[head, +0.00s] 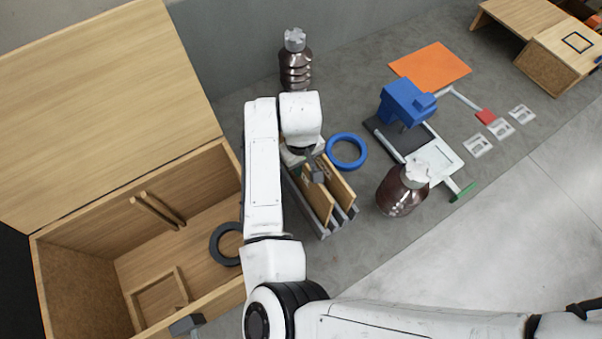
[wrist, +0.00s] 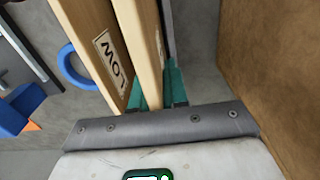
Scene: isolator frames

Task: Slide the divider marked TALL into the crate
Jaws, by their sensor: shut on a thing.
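A grey slotted rack (head: 329,231) holds two upright wooden dividers side by side. The right divider (head: 342,186) carries a label reading LOW in the wrist view (wrist: 105,60). The other divider (head: 318,201), on the crate side, shows no readable label; I cannot read TALL anywhere. My gripper (head: 314,172) is over the rack. In the wrist view its teal fingers (wrist: 158,90) are shut on this crate-side divider (wrist: 150,45), one on each face. The wooden crate (head: 75,256) stands open to the left, its lid tilted back. My arm hides part of the crate's right side.
Inside the crate are a black ring (head: 222,246), two wooden rails (head: 158,210) and a small wooden frame (head: 157,297). A blue ring (head: 347,151) lies right of the rack. Brown ribbed insulators stand behind (head: 295,65) and to the right (head: 398,196). A blue clamp device (head: 405,102) stands farther right.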

